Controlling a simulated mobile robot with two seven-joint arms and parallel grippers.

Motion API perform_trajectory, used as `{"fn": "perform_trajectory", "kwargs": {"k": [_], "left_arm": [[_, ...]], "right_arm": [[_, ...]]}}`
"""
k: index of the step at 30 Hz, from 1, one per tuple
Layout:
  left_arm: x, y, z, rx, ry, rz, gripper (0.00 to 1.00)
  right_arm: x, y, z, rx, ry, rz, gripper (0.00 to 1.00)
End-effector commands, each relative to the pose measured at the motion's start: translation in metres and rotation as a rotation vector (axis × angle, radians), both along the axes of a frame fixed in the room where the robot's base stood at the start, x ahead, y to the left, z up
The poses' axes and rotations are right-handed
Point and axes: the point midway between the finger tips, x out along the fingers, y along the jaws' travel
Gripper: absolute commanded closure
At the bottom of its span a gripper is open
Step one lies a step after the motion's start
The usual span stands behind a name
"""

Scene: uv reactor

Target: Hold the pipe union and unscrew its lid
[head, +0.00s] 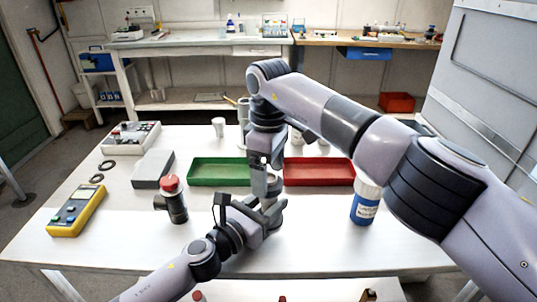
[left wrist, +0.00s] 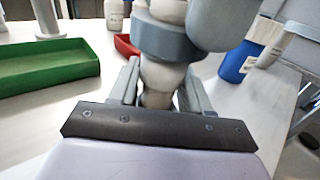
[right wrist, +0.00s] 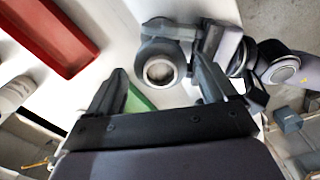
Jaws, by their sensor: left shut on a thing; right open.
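The pipe union (left wrist: 157,78) stands in my left gripper (left wrist: 155,100), which is shut on it. In the left wrist view it has a pale body with a wide grey collar, apparently its lid (left wrist: 165,38), at the top. In the right wrist view the lid (right wrist: 160,71) shows end-on as a grey ring around a pale round middle. My right gripper (right wrist: 160,82) is open, its fingers on either side of the ring, apparently apart from it. In the head view my left gripper (head: 266,212) is below my right gripper (head: 262,168), and the arms mostly hide the union.
A green tray (head: 218,183) and a red tray (head: 322,184) lie behind. A blue bottle (head: 365,210) stands right, a red-topped dark fitting (head: 178,209) left. A grey block (head: 152,170), a yellow meter (head: 76,211) and two black rings are farther left. The table's front is largely clear.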

Motion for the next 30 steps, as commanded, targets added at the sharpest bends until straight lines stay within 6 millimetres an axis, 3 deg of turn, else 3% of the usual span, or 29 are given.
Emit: {"fn": "perform_trajectory", "kwargs": {"k": [5,13,14,18,19,25,30], "left_arm": [[-0.0002,0.0,-0.0009,0.001,0.002,0.0,1.0],[-0.0002,0.0001,-0.001,0.001,0.002,0.0,1.0],[-0.0002,0.0001,-0.001,0.001,0.002,0.0,1.0],[-0.0002,0.0001,-0.001,0.001,0.002,0.0,1.0],[-0.0002,0.0,-0.0009,0.001,0.002,0.0,1.0],[-0.0002,0.0,-0.0009,0.001,0.002,0.0,1.0],[-0.0003,0.0,-0.0009,0.001,0.002,0.0,1.0]], "right_arm": [[-0.0002,-0.0002,-0.0134,-0.001,0.0,0.0,0.15],[0.0001,-0.0001,-0.0149,0.0,-0.001,0.001,0.15],[0.0001,-0.0001,-0.0149,0.0,-0.001,0.001,0.18],[0.0001,-0.0001,-0.0147,0.0,-0.001,0.001,0.64],[0.0001,-0.0002,-0.0147,0.0,-0.001,0.001,0.71],[0.0004,-0.0004,-0.0144,-0.002,-0.002,0.056,0.71],[0.0008,-0.0004,-0.014,-0.002,-0.004,0.295,0.71]]}}
